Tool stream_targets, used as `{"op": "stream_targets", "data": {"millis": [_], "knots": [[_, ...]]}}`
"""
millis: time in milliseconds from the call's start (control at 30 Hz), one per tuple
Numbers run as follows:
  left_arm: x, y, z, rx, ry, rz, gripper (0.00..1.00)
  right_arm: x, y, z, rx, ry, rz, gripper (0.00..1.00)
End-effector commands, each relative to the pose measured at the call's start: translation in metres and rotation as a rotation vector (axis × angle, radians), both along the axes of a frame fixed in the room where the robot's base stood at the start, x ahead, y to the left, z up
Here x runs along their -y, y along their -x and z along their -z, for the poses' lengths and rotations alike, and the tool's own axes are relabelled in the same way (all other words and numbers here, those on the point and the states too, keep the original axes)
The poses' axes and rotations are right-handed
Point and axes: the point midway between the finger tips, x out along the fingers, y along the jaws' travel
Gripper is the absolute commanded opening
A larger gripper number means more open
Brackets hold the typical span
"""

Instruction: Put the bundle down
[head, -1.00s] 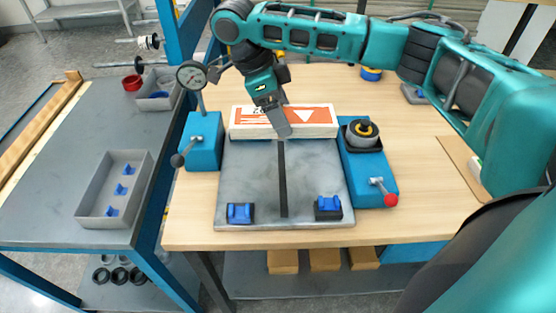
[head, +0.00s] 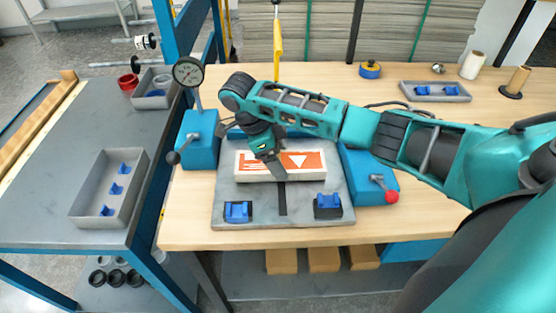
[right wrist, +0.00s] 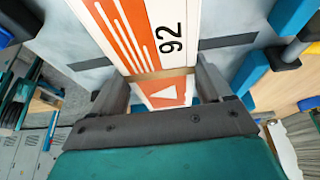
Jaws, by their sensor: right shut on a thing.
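The bundle (head: 308,164) is a flat white and orange pack with a white triangle. It lies crosswise over the rear half of the grey plate (head: 258,200). My right gripper (head: 275,168) points down at its middle, shut on it. In the right wrist view the bundle (right wrist: 150,45) shows a "92" and a tan band, with a finger on each side. I cannot tell whether its underside touches the plate. A dark strip (head: 282,200) runs along the plate in front of it. My left gripper is not in view.
Two blue blocks (head: 238,211) (head: 327,205) stand at the plate's front corners. A blue box with a lever (head: 199,140) and dial gauge (head: 187,72) flanks it left; a blue box with a red-knobbed lever (head: 370,180) flanks it right. The table front right (head: 430,220) is clear.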

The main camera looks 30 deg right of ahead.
Motion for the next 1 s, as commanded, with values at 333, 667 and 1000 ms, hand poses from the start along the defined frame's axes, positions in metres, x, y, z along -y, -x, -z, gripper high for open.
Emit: {"op": "stream_targets", "data": {"millis": [333, 667, 1000], "knots": [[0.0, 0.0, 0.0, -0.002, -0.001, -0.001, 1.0, 0.0, 0.0, 0.005, 0.001, -0.001, 0.001, 0.29], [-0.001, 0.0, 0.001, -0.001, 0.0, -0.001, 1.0, 0.0, 0.0, 0.007, 0.002, 0.0, 0.001, 1.0], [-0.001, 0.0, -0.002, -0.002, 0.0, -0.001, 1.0, -0.004, -0.004, -0.009, 0.003, -0.001, 0.0, 1.0]]}}
